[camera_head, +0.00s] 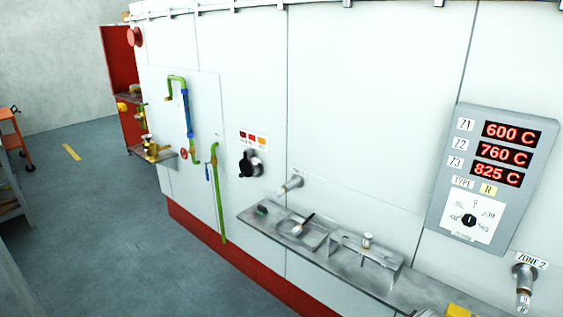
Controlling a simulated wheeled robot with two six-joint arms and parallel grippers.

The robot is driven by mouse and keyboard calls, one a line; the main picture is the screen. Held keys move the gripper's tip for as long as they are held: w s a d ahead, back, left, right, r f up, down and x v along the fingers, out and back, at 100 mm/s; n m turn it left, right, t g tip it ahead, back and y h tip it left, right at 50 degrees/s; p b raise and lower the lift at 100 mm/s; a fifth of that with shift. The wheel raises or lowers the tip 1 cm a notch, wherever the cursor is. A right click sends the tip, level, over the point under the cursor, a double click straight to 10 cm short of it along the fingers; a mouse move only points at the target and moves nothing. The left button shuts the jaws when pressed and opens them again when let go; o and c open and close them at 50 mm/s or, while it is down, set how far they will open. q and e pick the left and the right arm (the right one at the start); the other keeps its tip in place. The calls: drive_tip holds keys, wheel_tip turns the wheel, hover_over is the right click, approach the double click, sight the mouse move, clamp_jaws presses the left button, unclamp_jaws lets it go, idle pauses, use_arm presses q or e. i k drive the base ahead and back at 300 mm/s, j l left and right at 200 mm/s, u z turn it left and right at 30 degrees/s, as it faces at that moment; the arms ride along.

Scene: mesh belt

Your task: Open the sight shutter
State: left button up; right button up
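A black round fitting (250,164) is mounted on the white furnace wall, left of the picture's middle. It looks like the sight shutter, with a dark lobed part at its left and a grey round part behind. A small label strip with dark red, red and orange-yellow patches (253,139) sits just above it. The view is too small to tell whether the shutter covers the sight opening. Neither of my grippers shows in the head view.
A grey shelf (262,226) with several small fittings juts from the wall below. A control panel (490,180) with red readouts hangs at right. Green and blue pipes (187,112) stand left of the shutter. Open floor (110,220) lies at left.

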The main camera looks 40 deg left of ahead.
sight(245, 168)
drive_tip(key=u, duration=1.65)
drive_tip(key=i+j, duration=0.15)
drive_tip(key=i, duration=0.6)
drive_tip(key=i+j+u, duration=0.15)
drive_tip(key=i, duration=0.6)
